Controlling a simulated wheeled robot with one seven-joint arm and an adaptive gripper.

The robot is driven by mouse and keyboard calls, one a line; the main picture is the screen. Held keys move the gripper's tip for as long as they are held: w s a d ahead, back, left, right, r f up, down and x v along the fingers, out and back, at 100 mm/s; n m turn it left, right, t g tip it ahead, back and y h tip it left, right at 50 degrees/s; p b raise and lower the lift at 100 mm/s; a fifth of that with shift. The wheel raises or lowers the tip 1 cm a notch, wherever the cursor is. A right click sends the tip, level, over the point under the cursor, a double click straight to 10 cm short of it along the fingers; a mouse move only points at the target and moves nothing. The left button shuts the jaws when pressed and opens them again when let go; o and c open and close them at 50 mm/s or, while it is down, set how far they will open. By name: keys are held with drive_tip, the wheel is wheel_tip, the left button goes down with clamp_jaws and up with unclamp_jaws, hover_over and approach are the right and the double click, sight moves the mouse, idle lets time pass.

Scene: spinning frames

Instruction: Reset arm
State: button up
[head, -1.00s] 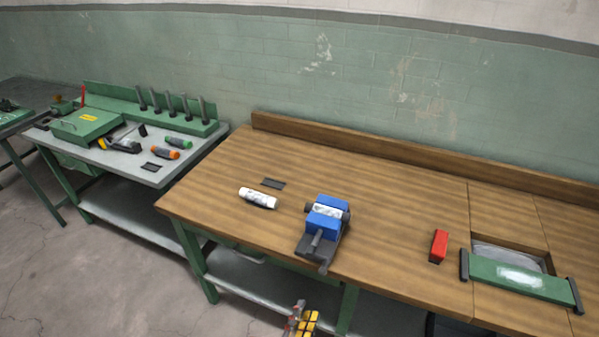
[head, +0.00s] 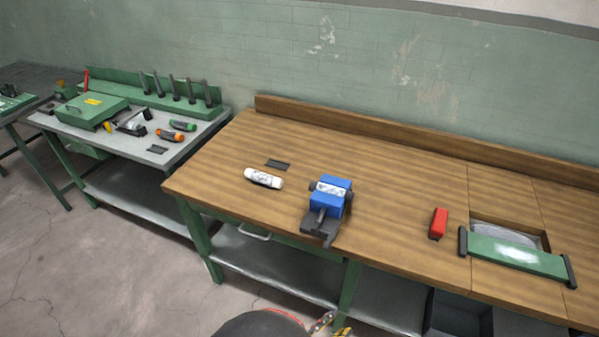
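A dark rounded part of my arm (head: 262,324) shows at the bottom edge, in front of the workbench, with a thin red line along its top. Small metallic and yellow parts (head: 328,324) show just to its right, cut off by the frame; I cannot tell what they belong to. No gripper fingers can be made out. The wooden workbench (head: 390,185) is beyond the arm. On it stand a blue vise (head: 329,200), a white cylindrical bottle (head: 263,178), a flat black piece (head: 277,164) and a red block (head: 438,223).
A green bar with black ends (head: 515,256) lies across a recess at the bench's right. At left, a grey side table (head: 190,145) holds a green box (head: 92,110), screwdrivers and a rack of upright tools. Open floor (head: 110,270) lies at lower left.

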drive_tip(key=s+r+m+g+y, duration=0.7)
drive_tip(key=r+m+g, duration=0.2)
drive_tip(key=m+g, duration=0.15)
drive_tip(key=w+d+r+m+t+y, duration=0.1)
drive_tip(key=w+d+r+m+t, duration=0.1)
drive_tip(key=d+r+m, duration=0.3)
drive_tip(key=w+d+r+m+t+y, duration=0.2)
drive_tip(key=w+d+r+m+t, duration=0.1)
drive_tip(key=r, duration=1.1)
drive_tip(key=shift+d+m+y, duration=0.3)
drive_tip(key=shift+d+m, duration=0.55)
drive_tip(key=shift+d, duration=0.3)
